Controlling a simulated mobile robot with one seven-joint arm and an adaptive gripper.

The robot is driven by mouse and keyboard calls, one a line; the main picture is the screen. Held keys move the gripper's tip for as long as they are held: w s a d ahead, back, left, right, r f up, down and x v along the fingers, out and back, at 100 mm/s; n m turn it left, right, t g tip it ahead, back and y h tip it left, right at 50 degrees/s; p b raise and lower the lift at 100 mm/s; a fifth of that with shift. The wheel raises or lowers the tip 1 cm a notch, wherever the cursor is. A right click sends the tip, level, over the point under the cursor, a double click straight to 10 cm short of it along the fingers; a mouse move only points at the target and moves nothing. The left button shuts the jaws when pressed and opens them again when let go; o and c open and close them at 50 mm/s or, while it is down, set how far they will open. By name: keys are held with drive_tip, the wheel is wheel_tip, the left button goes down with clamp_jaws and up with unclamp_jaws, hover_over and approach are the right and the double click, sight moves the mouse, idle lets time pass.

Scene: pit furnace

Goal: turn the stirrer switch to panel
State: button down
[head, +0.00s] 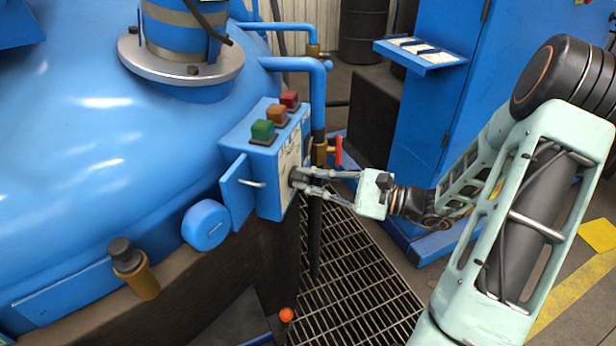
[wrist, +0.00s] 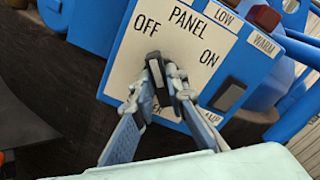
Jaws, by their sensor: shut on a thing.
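The stirrer switch (wrist: 153,57) is a dark knob on a white plate (wrist: 132,52) marked OFF, PANEL and ON. PANEL is at the plate's top, between OFF and ON. My gripper (wrist: 167,77) is shut on the knob, one finger on each side. The fingers hide much of the knob and a lower label ending in "ER". The knob's visible upper end leans toward the OFF side; its exact pointing is unclear. In the head view my gripper (head: 298,180) reaches the right-hand face of the blue control box (head: 236,146) from the right.
Green (head: 263,131), orange (head: 277,114) and red (head: 290,100) buttons top the box. A small blue door (head: 238,193) stands open on its front. A dark rocker switch (wrist: 229,94) sits right of the knob. A red-handled valve (head: 339,152) and blue pipe stand close behind. Floor grating lies below.

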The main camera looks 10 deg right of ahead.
drive_tip(key=m+p, duration=0.3)
drive_tip(key=p, duration=0.1)
drive_tip(key=shift+r+m+p, duration=0.3)
drive_tip(key=shift+m, duration=0.1)
drive_tip(key=m+p, duration=0.2)
drive_tip(key=shift+f+m+p, duration=0.1)
drive_tip(key=shift+m+p, duration=0.3)
drive_tip(key=shift+w+d+f+m+p, duration=0.1)
drive_tip(key=shift+f+m+p, duration=0.05)
drive_tip(key=shift+m+p, duration=0.55)
drive_tip(key=c, duration=1.9)
unclamp_jaws()
drive_tip(key=shift+c, duration=0.2)
drive_tip(key=shift+d, duration=0.1)
drive_tip(key=v, duration=1.2)
